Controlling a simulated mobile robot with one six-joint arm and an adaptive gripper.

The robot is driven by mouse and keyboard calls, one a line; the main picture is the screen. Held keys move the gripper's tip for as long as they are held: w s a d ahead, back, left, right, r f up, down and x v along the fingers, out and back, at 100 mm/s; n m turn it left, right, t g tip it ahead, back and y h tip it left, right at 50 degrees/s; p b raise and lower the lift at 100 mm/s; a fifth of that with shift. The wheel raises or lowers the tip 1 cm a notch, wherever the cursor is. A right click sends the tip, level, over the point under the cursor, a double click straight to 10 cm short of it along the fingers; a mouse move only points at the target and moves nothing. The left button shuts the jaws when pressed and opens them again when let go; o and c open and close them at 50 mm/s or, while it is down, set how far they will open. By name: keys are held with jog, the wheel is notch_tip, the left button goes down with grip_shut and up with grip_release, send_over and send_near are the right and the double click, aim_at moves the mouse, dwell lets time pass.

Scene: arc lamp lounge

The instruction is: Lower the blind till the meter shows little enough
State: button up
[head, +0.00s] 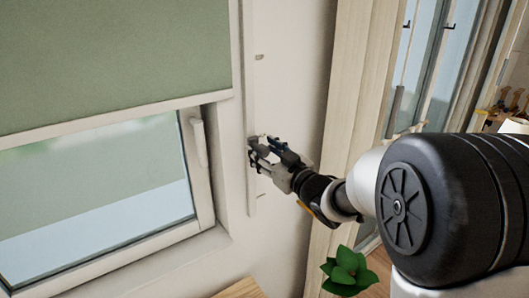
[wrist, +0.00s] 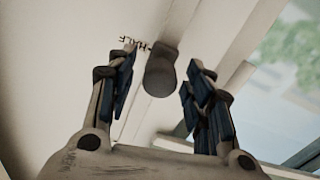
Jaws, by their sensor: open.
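The green blind (head: 110,60) hangs over the upper part of the window in the head view; its pale bottom bar slants across above bare glass. A pale vertical rail (head: 248,70) runs on the wall right of the window. My gripper (head: 256,154) is at this rail, level with the lower window. In the wrist view, a dark rounded knob (wrist: 160,74) sits between my gripper's open fingers, with gaps on both sides. Black lettering that seems to read "HALF" (wrist: 130,44) is on the wall beside it. I see no meter in either view.
The window handle (head: 199,142) stands out from the frame left of my gripper. A green plant (head: 347,270) is below my arm. Pale curtain-like panels (head: 360,90) and a glazed opening lie to the right. A wooden edge (head: 240,289) shows at the bottom.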

jog(key=v, duration=1.2)
jog(key=s+d+f+m+g+h+b, duration=0.3)
jog(key=s+d+f+m+h, duration=0.25)
jog(key=s+d+h, duration=0.35)
jog(key=s+a+f+m+g+b, duration=0.1)
jog(key=s+f+g, duration=0.2)
jog(key=s, duration=0.8)
jog(key=s+a+f+m+g+b, duration=0.1)
jog(key=s+f+g, duration=0.3)
jog(key=s, duration=0.6)
jog(key=shift+s+a+f+m+g+h, duration=0.3)
jog(key=shift+s+f+m, duration=0.05)
jog(key=shift+s+f, duration=0.05)
